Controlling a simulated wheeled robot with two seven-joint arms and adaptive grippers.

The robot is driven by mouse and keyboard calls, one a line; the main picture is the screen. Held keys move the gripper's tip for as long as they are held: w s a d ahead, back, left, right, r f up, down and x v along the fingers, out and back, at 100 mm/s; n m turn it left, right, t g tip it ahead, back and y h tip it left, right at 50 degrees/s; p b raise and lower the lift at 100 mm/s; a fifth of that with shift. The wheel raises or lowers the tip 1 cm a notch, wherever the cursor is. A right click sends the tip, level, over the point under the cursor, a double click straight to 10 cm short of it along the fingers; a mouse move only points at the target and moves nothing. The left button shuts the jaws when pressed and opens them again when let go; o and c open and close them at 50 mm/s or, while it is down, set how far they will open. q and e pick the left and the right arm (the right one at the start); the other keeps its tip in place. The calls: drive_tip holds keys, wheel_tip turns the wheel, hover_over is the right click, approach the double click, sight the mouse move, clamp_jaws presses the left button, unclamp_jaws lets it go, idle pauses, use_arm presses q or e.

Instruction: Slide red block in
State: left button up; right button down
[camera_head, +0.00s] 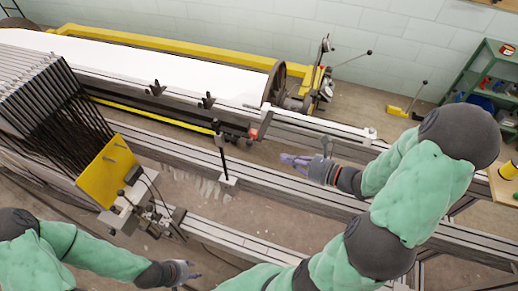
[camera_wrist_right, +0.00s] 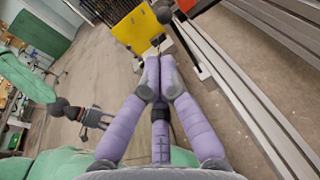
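A small red block (camera_head: 253,133) sits at the long rail beside the white warp sheet in the head view.
A white warp sheet (camera_head: 150,65) stretches across the back. A yellow plate (camera_head: 107,172) stands at the left by the dark frames. A thin upright post (camera_head: 222,160) stands left of my right gripper. Long grey rails (camera_head: 330,200) cross the middle. A green shelf (camera_head: 480,75) is at right.

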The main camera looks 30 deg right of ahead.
sight(251, 146)
drive_tip(key=b+x, duration=0.1)
drive_tip(key=x, duration=0.8)
drive_tip(key=shift+w+a+f+b, duration=0.1)
drive_tip(key=shift+w+a+b, duration=0.15)
drive_tip(key=shift+b, duration=0.1)
use_arm(q)
drive_tip(key=shift+f, duration=1.05)
use_arm(e)
drive_tip(key=shift+w+a+f, duration=0.1)
drive_tip(key=shift+w+a, duration=0.15)
drive_tip(key=shift+w, duration=0.35)
